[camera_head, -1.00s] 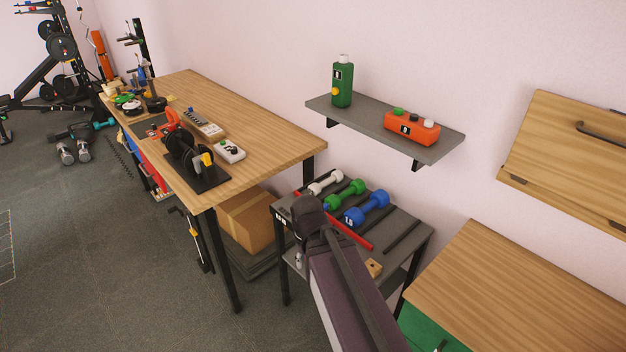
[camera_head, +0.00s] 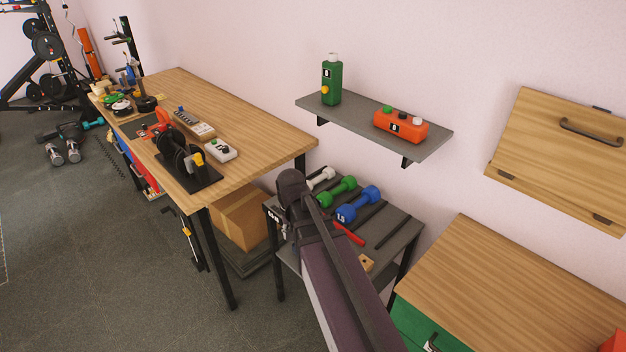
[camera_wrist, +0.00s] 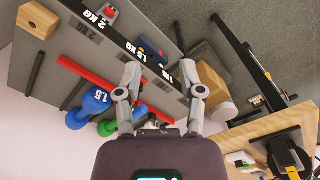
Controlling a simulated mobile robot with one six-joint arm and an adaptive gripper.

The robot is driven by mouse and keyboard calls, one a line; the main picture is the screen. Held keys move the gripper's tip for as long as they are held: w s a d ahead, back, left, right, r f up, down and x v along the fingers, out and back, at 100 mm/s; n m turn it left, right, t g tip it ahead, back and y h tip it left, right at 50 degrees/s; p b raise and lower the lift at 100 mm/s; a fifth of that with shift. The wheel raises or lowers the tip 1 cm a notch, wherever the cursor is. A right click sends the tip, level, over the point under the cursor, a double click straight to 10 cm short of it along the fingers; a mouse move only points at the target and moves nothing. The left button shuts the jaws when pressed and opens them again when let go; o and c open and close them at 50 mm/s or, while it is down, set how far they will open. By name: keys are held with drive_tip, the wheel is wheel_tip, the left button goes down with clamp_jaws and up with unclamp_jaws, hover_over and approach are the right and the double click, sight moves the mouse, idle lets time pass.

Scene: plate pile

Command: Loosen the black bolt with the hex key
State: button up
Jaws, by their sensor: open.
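I cannot make out a black bolt or a hex key for certain in either view. A small wooden block (camera_head: 367,263) with a dark spot lies on the grey dumbbell rack (camera_head: 403,222); the block also shows at the top left of the wrist view (camera_wrist: 38,19). The spot is too small to identify. My gripper (camera_wrist: 160,70) is open, its two grey fingers spread over the rack's labelled edge, with nothing seen held between them. In the head view my arm hides the fingers.
A red bar (camera_head: 348,233) and blue (camera_head: 358,203) and green (camera_head: 337,190) dumbbells lie on the rack. A long workbench (camera_head: 262,125) with tools stands left, a wooden-topped cabinet (camera_head: 520,275) right. A wall shelf (camera_head: 350,120) holds a green bottle (camera_head: 331,82) and orange box (camera_head: 400,126).

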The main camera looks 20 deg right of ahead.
drive_tip(key=w+d+r+m+p, duration=0.3)
drive_tip(key=w+d+m, duration=0.5)
drive_tip(key=w+d, duration=0.3)
drive_tip(key=w+r, duration=0.1)
drive_tip(key=w, duration=0.2)
drive_tip(key=shift+w+d+m, duration=0.25)
drive_tip(key=shift+w+m, duration=0.1)
drive_tip(key=shift+m, duration=0.05)
drive_tip(key=shift+f, duration=0.1)
wheel_tip(320, 180, down, 14)
drive_tip(key=b, duration=1.3)
drive_tip(key=shift+r, duration=0.25)
clamp_jaws()
